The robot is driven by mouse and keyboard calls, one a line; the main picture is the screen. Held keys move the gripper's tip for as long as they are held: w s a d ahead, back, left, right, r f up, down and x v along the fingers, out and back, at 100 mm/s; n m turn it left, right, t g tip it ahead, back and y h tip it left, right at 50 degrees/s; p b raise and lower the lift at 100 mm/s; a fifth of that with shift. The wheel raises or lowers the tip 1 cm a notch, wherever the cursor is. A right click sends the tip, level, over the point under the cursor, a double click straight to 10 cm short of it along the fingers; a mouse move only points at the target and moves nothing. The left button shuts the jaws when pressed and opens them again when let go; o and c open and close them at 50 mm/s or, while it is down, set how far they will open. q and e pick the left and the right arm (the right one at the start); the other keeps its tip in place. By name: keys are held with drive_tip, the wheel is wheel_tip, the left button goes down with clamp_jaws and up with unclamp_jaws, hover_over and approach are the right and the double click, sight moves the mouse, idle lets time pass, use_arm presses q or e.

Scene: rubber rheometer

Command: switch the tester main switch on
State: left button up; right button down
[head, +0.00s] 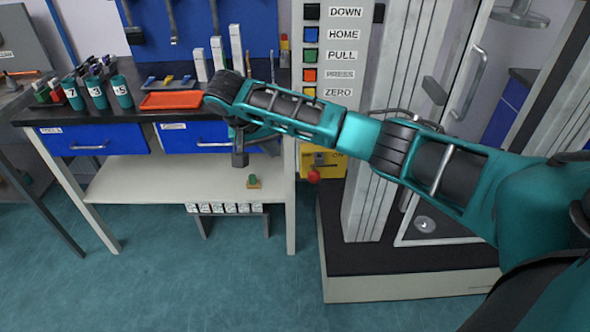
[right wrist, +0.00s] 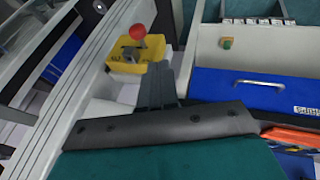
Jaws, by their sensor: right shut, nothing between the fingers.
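The tester (head: 365,130) stands right of the bench, with a column of coloured buttons. Below them is a yellow switch box (head: 328,168), partly behind my right arm, its lettering ending in "ON". A red ball knob (head: 313,176) shows at its lower left. In the right wrist view the yellow box (right wrist: 122,67) and red knob (right wrist: 138,31) lie just beyond my fingertips; the grey lever part there is partly hidden by the fingers. My right gripper (head: 239,158) is shut and empty, pointing down left of the box; contact is not visible. My left gripper is out of view.
The bench has blue drawers (head: 95,140), an orange tray (head: 171,100) and numbered teal cups (head: 122,92). A small green item (head: 253,181) sits on the lower shelf (head: 150,185). The tester's dark base (head: 400,258) juts forward; floor in front is clear.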

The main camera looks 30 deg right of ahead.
drive_tip(key=b, duration=0.1)
approach(314, 173)
drive_tip(key=w+a+f, duration=0.2)
drive_tip(key=w+f, duration=0.2)
drive_tip(key=f, duration=0.1)
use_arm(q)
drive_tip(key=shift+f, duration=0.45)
use_arm(e)
drive_tip(key=shift+s+d+f, duration=0.3)
drive_tip(key=shift+s+d, duration=0.05)
drive_tip(key=shift+d, duration=0.2)
drive_tip(key=shift+s+d+f, duration=0.3)
drive_tip(key=shift+d, duration=0.3)
drive_tip(key=shift+s+d+f, duration=0.3)
drive_tip(key=shift+s+d, duration=0.05)
drive_tip(key=shift+d, duration=0.2)
drive_tip(key=shift+w, duration=0.1)
